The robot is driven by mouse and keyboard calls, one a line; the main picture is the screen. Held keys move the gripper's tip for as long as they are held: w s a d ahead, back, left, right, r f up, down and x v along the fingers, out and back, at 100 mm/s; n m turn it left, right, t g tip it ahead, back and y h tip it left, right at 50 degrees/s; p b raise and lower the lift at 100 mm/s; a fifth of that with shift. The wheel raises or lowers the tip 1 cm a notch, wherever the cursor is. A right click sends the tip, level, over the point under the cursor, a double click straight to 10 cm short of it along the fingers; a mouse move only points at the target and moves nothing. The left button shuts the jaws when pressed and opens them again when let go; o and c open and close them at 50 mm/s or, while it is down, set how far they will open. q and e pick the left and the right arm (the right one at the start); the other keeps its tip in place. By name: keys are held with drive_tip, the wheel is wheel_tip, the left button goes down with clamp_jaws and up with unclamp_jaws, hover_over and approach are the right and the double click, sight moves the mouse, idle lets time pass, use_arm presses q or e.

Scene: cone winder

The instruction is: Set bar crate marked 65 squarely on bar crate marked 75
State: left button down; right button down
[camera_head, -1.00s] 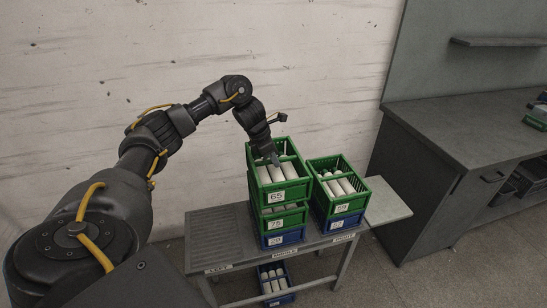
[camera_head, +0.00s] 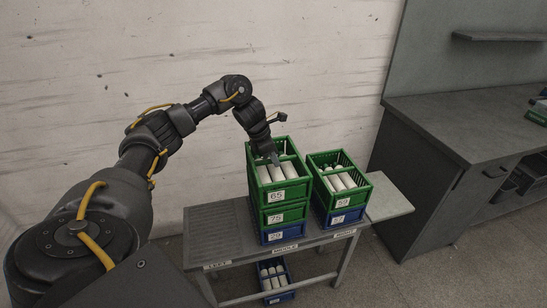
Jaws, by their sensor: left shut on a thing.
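The green bar crate marked 65 (camera_head: 291,189), holding white bars, is at the top of the middle stack. The green bar crate marked 75 (camera_head: 296,213) is directly under it. No gap shows between the two, and their front faces look lined up; their far edges are hidden. My left gripper (camera_head: 274,159) reaches down from behind and is shut on the middle bar of crate 65's top. The fingertips are small and partly hidden against the bars. My right gripper is not in view.
A blue crate marked 29 (camera_head: 294,234) is the stack's base on the grey table (camera_head: 222,238). Close on the right, a green crate marked 59 (camera_head: 358,200) stands on a blue one. The table's left part is clear. A blue crate (camera_head: 278,281) sits below.

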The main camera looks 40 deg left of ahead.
use_arm(q)
drive_tip(key=shift+f, duration=0.3)
drive_tip(key=c, duration=1.3)
unclamp_jaws()
drive_tip(key=shift+f, duration=0.1)
drive_tip(key=p+v, duration=0.2)
drive_tip(key=v, duration=0.9)
drive_tip(key=shift+d, duration=0.1)
